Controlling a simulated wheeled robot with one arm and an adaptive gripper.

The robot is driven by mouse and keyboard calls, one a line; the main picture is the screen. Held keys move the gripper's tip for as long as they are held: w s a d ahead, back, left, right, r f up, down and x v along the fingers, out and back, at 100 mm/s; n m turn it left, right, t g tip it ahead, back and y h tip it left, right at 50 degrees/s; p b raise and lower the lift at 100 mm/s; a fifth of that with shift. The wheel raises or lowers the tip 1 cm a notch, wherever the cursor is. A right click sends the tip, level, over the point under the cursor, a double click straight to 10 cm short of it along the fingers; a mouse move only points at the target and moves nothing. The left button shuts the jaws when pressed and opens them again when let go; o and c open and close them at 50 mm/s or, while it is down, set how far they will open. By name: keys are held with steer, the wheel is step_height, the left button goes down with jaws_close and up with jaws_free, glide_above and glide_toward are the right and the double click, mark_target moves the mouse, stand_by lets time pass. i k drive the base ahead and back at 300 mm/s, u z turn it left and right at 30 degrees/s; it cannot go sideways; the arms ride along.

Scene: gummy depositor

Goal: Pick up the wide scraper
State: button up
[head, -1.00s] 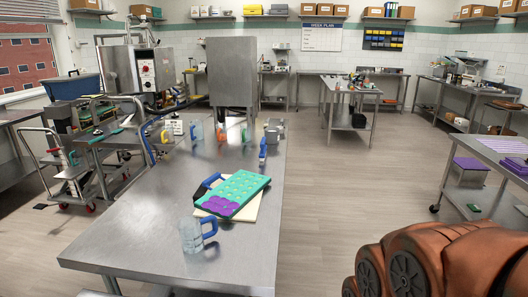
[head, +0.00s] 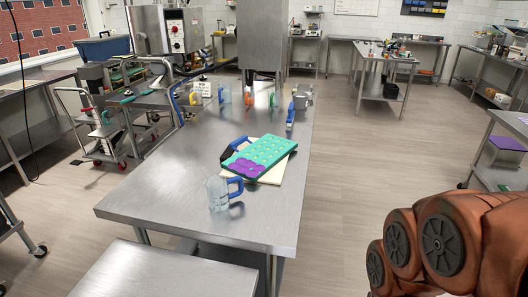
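I cannot tell for certain which thing is the wide scraper. A tool with a blue and black handle (head: 230,150) lies on the long steel table (head: 160,190), partly hidden by a teal mold tray (head: 262,150) with purple filling at its near end. Another narrow blue-handled thing (head: 291,115) stands near the table's right edge, too small to identify. My gripper is not in view; only my orange-brown arm links show at the lower right.
A clear pitcher with a blue handle (head: 217,193) stands near the table's front. A cream board (head: 272,173) lies under the mold tray. Several small pitchers stand farther back. A lower steel surface (head: 160,270) is in front. Open floor (head: 345,170) lies to the right.

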mark_target(291, 113)
steer(key=z, duration=1.05)
steer(key=i, duration=2.65)
steer(key=u, duration=3.6)
steer(key=i, duration=0.45)
steer(key=z, duration=0.1)
